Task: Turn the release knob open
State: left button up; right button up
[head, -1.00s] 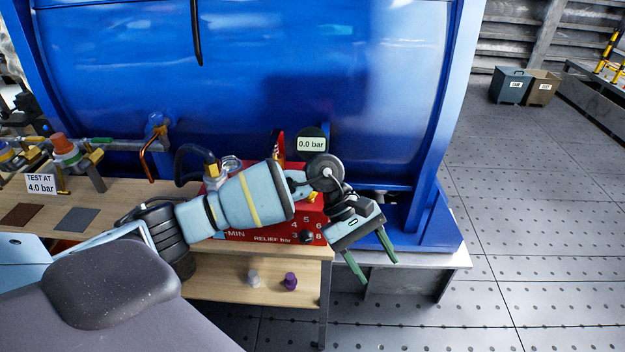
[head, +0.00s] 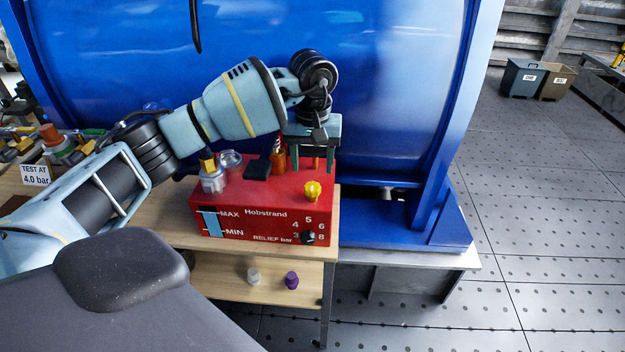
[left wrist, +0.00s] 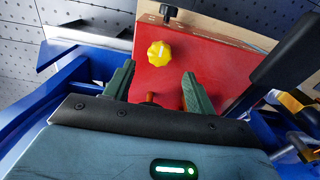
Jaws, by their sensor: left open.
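A yellow lobed knob (head: 313,190) sits on top of the red Hobstrand box (head: 240,200), near its front right corner. A black relief dial knob (head: 309,238) is on the box's front, beside the numbers. My left gripper (head: 315,168) is open, fingers pointing down, above the box and just behind the yellow knob. In the left wrist view the yellow knob (left wrist: 159,53) shows beyond the gap between the green fingertips (left wrist: 158,80), apart from them. Which knob is the release knob is not labelled. My right gripper is out of view.
A large blue tank (head: 390,100) stands close behind the box. A silver fitting (head: 212,178) and a black block (head: 257,169) are on the box's left. A purple cap (head: 291,280) and a white cap (head: 253,276) are on the shelf below.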

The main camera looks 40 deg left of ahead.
aim_at(312, 185)
pick_arm(q)
notch_tip(312, 185, down, 6)
jog(key=shift+r, duration=0.1)
dwell(0.4)
jog(key=c, duration=1)
jog(key=shift+o, duration=0.2)
